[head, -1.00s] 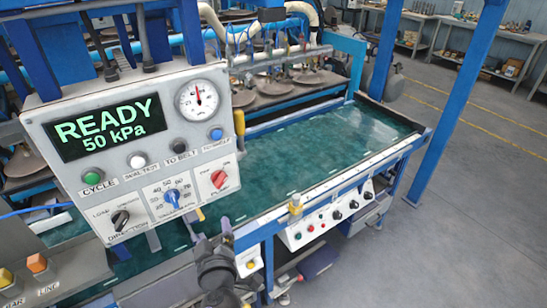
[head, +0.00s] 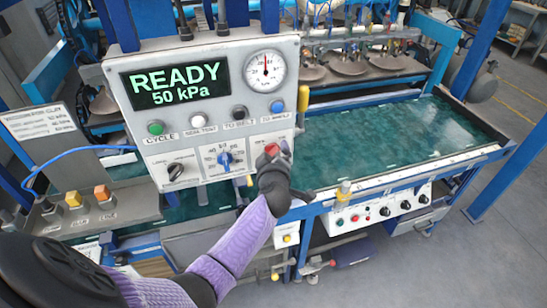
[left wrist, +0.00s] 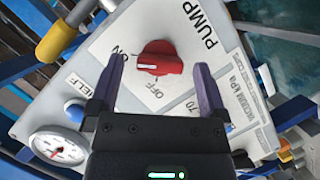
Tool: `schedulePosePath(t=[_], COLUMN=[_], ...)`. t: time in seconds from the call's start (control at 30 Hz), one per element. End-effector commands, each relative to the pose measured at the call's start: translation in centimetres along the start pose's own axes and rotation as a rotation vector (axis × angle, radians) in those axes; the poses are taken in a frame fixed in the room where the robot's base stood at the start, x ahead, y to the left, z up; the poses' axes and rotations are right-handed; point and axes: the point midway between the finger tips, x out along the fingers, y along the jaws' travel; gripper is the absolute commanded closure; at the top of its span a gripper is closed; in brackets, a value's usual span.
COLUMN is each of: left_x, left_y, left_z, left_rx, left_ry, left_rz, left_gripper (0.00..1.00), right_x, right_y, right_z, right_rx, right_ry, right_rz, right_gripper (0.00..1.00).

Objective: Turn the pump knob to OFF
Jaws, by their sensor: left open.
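The red pump knob (left wrist: 160,57) is on the white control panel, between the ON and OFF labels in the left wrist view. Its white mark faces left in that view, toward the ON side. In the head view the knob (head: 271,149) is partly hidden behind my left gripper (head: 274,168). In the left wrist view my left gripper (left wrist: 160,68) is open, with one purple finger on each side of the knob and visible gaps between. Whether the fingertips reach the knob's depth is hard to tell. My right gripper is not in view.
The panel (head: 205,110) reads READY, 50 kPa. A blue vacuum knob (head: 225,159), black direction knob (head: 176,170), several buttons and a gauge (head: 265,71) are close by. A yellow-handled part (head: 303,98) stands at the panel's right edge.

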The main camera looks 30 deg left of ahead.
Motion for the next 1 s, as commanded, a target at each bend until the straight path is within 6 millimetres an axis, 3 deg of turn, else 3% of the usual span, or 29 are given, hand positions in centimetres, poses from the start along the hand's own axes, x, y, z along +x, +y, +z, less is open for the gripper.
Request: schedulePosePath(t=[0.07, 0.5, 0.77, 1.0], left_x=[-0.02, -0.05, -0.05, -0.03], left_y=[0.0, -0.02, -0.11, -0.32], left_z=[-0.01, 0.02, 0.03, 0.11], left_rx=[0.0, 0.0, -0.032, -0.163], left_ry=[0.0, 0.0, 0.0, -0.001], left_rz=[0.0, 0.0, 0.012, 0.067], left_gripper=[0.07, 0.97, 0.97, 0.97], right_x=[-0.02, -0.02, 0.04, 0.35], right_y=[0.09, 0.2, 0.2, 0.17], right_z=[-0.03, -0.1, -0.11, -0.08], right_rx=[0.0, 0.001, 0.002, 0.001], right_ry=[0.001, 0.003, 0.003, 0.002], right_rz=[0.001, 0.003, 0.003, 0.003], right_gripper=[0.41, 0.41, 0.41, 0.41])
